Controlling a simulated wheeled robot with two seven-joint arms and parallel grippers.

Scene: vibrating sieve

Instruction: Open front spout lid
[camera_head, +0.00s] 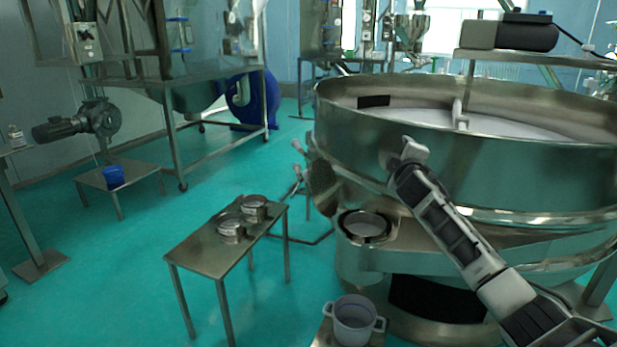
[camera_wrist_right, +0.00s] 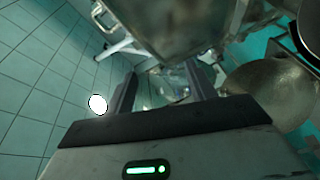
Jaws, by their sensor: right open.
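The vibrating sieve (camera_head: 480,180) is a large round steel drum on the right in the head view. Its front spout (camera_head: 365,226) is a short round opening low on the drum's left side, with a pale inside. A round steel disc (camera_head: 322,187), which looks like the spout lid, stands tilted up beside the spout, apart from its mouth. In the right wrist view, a similar round plate (camera_wrist_right: 270,95) is at the right. My right gripper (camera_head: 408,150) is in front of the drum wall, above and right of the spout. Its fingers (camera_wrist_right: 162,88) are apart and empty. My left gripper is out of view.
A small steel table (camera_head: 222,250) with steel containers (camera_head: 243,219) stands left of the sieve. A white pot (camera_head: 354,320) stands below the spout. A low stand (camera_head: 120,190) with a blue cup (camera_head: 113,176) is farther left. Green floor between is clear.

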